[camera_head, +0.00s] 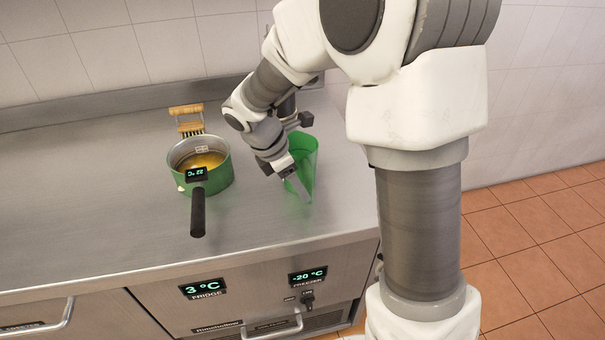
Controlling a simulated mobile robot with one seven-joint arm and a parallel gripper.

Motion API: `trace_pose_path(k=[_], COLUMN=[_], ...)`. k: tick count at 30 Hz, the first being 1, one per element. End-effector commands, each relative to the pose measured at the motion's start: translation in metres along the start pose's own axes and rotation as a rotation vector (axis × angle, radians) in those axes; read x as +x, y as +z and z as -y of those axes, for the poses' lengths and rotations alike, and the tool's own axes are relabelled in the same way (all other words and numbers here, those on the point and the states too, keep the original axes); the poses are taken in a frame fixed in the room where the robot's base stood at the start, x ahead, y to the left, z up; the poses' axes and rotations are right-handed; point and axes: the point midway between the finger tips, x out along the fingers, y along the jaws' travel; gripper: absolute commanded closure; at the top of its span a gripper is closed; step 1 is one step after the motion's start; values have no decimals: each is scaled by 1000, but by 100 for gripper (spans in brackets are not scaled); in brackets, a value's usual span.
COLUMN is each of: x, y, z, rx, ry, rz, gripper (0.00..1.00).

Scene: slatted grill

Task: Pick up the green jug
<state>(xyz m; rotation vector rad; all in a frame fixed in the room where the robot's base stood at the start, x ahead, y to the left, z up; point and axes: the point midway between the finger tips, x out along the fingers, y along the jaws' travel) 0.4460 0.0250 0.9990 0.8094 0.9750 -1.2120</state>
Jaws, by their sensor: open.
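The green jug (308,156) stands on the steel counter, right of the middle, and looks translucent. My gripper (301,188) is at the jug, pointing down toward it. One finger shows in front of the jug's near side. The other finger is hidden behind the wrist or the jug. The gripper is open, and I cannot tell whether it touches the jug.
A green pot (222,178) with a dark handle and amber liquid stands left of the jug. A wooden-handled brush (187,112) lies behind it. The steel counter (90,215) is clear at left. Its front edge is below; a tiled wall (110,50) rises behind.

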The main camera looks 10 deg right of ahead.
Motion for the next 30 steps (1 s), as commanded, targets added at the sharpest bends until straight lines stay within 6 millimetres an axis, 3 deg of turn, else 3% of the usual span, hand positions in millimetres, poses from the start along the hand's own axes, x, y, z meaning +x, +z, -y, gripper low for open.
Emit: trace_pose_path(k=[12, 21, 23, 30], x=[49, 54, 54, 54], y=[6, 6, 6, 6], z=[1, 0, 0, 0], rx=[-1, 0, 0, 0], ry=[-2, 0, 0, 0], rz=[0, -1, -1, -1], gripper=[38, 38, 45, 88])
